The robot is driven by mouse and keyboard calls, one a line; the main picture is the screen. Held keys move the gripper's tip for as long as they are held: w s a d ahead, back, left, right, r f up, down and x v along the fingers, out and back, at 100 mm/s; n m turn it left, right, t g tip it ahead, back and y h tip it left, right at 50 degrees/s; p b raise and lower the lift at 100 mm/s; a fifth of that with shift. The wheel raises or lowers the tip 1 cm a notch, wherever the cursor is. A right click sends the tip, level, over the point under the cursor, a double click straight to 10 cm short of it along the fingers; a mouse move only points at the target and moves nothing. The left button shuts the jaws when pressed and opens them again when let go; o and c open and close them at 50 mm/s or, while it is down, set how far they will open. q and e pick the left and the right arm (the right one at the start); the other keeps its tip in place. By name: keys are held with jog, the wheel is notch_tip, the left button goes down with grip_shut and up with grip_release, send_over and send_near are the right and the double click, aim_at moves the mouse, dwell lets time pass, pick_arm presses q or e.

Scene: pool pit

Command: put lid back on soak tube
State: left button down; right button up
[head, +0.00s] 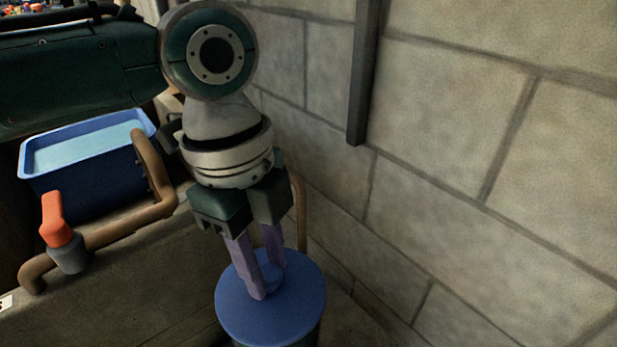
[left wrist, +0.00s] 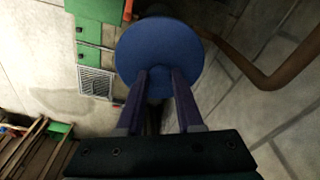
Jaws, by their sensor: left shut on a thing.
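The lid is a round blue disc (head: 285,310) with a small blue knob in its middle. My left gripper (head: 264,280) points down with its purple fingers shut on the knob. In the left wrist view the lid (left wrist: 158,50) shows as a blue disc beyond the fingertips (left wrist: 157,82). A dark cylinder, likely the soak tube (head: 318,335), shows below the lid's edge in the head view. Most of it is hidden by the lid, and I cannot tell whether the lid touches it. My right gripper is not in view.
A stone block wall (head: 480,180) stands close on the right, with a dark vertical bar (head: 362,80). A brown pipe (head: 120,225) with an orange-handled valve (head: 57,222) runs at left. A blue bin (head: 95,185) holds pale blue content behind it. A green cabinet (left wrist: 98,45) shows in the wrist view.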

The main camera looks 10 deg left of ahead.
pick_arm(q)
jog(key=shift+c, duration=2.4)
grip_release()
jog(key=shift+o, duration=0.4)
jog(key=o, duration=0.4)
notch_tip(320, 180, up, 7)
jog(key=p, duration=0.8)
